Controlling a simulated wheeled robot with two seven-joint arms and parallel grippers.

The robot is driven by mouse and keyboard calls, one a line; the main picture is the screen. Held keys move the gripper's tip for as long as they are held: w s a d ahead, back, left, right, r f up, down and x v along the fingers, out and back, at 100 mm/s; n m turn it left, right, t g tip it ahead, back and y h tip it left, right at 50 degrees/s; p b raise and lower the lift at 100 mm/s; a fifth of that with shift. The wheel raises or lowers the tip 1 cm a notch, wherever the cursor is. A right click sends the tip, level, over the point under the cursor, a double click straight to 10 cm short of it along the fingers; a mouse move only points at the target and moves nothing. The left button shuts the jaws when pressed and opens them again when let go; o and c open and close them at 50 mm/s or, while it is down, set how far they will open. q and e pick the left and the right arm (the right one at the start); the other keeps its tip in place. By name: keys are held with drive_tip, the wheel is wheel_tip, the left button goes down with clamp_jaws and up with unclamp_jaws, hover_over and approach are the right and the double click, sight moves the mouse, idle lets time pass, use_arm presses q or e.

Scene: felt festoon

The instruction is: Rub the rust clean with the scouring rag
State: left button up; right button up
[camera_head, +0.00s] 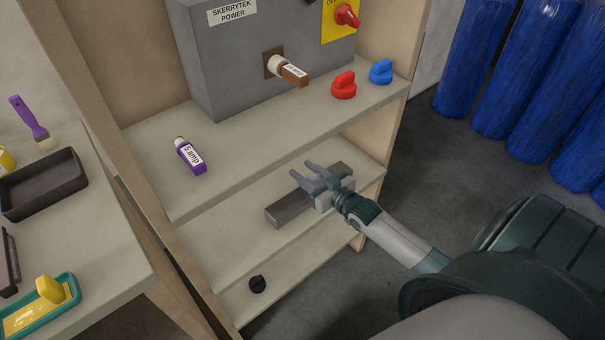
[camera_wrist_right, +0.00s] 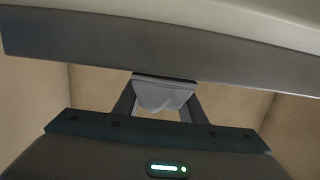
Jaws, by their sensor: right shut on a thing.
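My right gripper (camera_head: 304,172) reaches in from the right over the middle shelf, in front of a grey bar-like piece (camera_head: 287,210). In the right wrist view its fingers are shut on a folded grey-blue cloth, the scouring rag (camera_wrist_right: 163,92). The rag's upper edge meets the lower edge of a long dark grey piece (camera_wrist_right: 80,45), seemingly that bar; I cannot tell whether they touch. No rust patch is clear in either view. My left gripper is not in view.
Above stand a grey power box (camera_head: 235,65), a red knob (camera_head: 344,86), a blue knob (camera_head: 381,72) and a purple bottle (camera_head: 190,156). A black knob (camera_head: 257,284) lies on the bottom shelf. At left are a dark tray (camera_head: 42,188) and a teal tray (camera_head: 68,290). Blue cylinders (camera_head: 535,85) stand at right.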

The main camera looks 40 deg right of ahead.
drive_tip(key=shift+a, duration=0.15)
drive_tip(key=shift+s+a+p, duration=0.1)
drive_tip(key=shift+a+p, duration=0.35)
drive_tip(key=shift+f, duration=0.1)
drive_tip(key=shift+d, duration=0.15)
drive_tip(key=shift+d+b, duration=0.3)
drive_tip(key=shift+d, duration=1.55)
drive_tip(key=shift+d, duration=0.1)
drive_tip(key=shift+w+d, duration=0.2)
drive_tip(key=shift+d, duration=0.35)
drive_tip(key=shift+a, duration=0.15)
